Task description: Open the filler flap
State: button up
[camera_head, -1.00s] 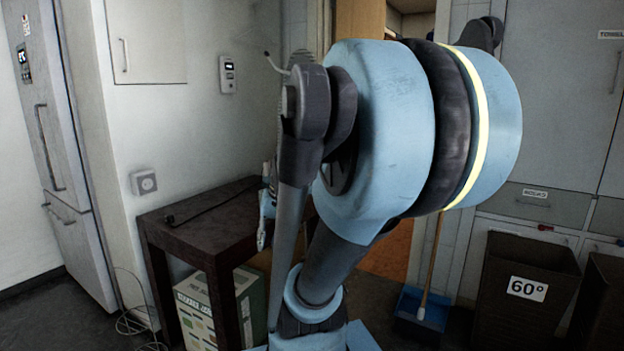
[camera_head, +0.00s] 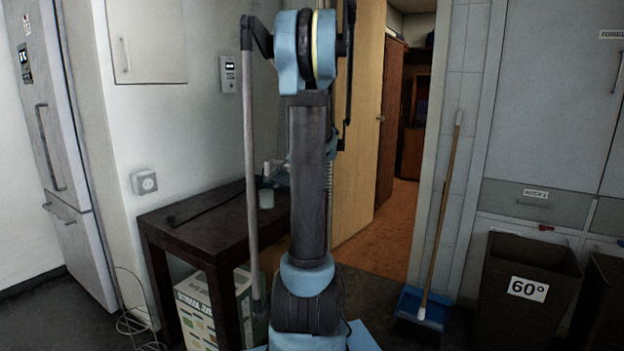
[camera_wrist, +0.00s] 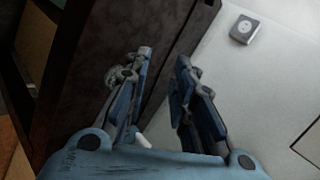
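I cannot make out a filler flap in either view. My gripper shows in the wrist view (camera_wrist: 164,55) with its two blue-grey fingers apart and a clear gap between the tips. A small white thing (camera_wrist: 143,140) shows low between the fingers, and I cannot tell what it is. In the head view my arm stands upright in front of the dark table and hides most of my gripper. A small pale cylinder (camera_head: 266,199) shows at the table's right part, just left of my arm. I cannot tell whether my gripper touches anything.
The dark table (camera_head: 190,220) carries a thin black rod or cable (camera_head: 205,204). A box (camera_head: 205,312) stands below. A wall socket (camera_head: 144,182), open doorway (camera_head: 385,235), broom (camera_head: 444,215), blue dustpan (camera_head: 420,308) and dark bin (camera_head: 515,310) are around.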

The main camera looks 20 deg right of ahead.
jog(key=w+d+f+m+t+y, duration=0.1)
jog(key=w+d+t, duration=0.1)
jog(key=w+d, duration=0.55)
jog(key=w+d+f+m+t+y, duration=0.15)
jog(key=w+d, duration=0.35)
jog(key=d, duration=0.5)
jog(key=w+d+f+m+t, duration=0.15)
jog(key=d+f, duration=0.25)
jog(key=d, duration=0.5)
jog(key=w+d+f+m+t, duration=0.1)
jog(key=w+d+f+t, duration=0.15)
jog(key=d, duration=0.55)
jog(key=shift+t+y, duration=0.25)
jog(key=shift+t, duration=0.2)
jog(key=x, duration=1.6)
jog(key=shift+f, duration=0.3)
